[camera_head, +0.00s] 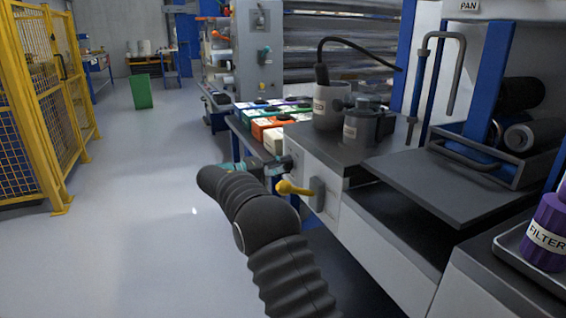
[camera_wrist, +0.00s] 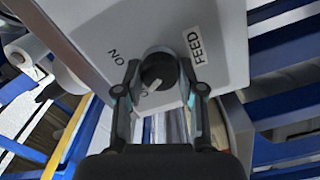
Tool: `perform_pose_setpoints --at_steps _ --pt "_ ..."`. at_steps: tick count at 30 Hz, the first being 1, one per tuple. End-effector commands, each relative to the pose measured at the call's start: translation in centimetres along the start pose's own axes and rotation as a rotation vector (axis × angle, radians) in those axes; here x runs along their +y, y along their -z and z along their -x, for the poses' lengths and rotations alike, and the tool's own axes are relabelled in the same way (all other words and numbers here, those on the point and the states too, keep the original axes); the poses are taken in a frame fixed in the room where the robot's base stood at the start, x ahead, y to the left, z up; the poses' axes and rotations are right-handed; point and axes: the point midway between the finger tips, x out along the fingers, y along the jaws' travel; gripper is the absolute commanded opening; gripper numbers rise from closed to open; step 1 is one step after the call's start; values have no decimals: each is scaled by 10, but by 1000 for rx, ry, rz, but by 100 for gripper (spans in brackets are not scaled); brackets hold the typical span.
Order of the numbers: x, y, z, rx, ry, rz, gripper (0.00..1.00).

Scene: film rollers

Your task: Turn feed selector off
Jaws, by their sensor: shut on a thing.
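The feed selector is a round black knob (camera_wrist: 158,70) on a pale panel (camera_wrist: 200,20) in the wrist view, beside a FEED label (camera_wrist: 195,46) and a rotated ON label (camera_wrist: 117,57). Its light pointer mark (camera_wrist: 152,87) points down and slightly left in that view, away from the ON label. My gripper (camera_wrist: 159,66) has one finger on each side of the knob and is shut on it. In the head view my gripper (camera_head: 282,165) is at the cabinet's left face, and the knob cannot be made out there.
A yellow lever (camera_head: 292,188) sticks out of the cabinet just below my gripper. Boxes (camera_head: 268,125) stand on a blue-framed bench behind it. Grey pots (camera_head: 331,105) stand on the cabinet top. The floor (camera_head: 150,200) to the left is clear up to a yellow fence (camera_head: 35,110).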

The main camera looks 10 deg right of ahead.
Motion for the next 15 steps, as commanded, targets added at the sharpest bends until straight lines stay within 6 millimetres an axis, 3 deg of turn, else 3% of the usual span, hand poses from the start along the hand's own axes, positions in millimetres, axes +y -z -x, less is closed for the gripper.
perform_pose_setpoints --at_steps 15 --pt "0 0 0 2 0 40 4"
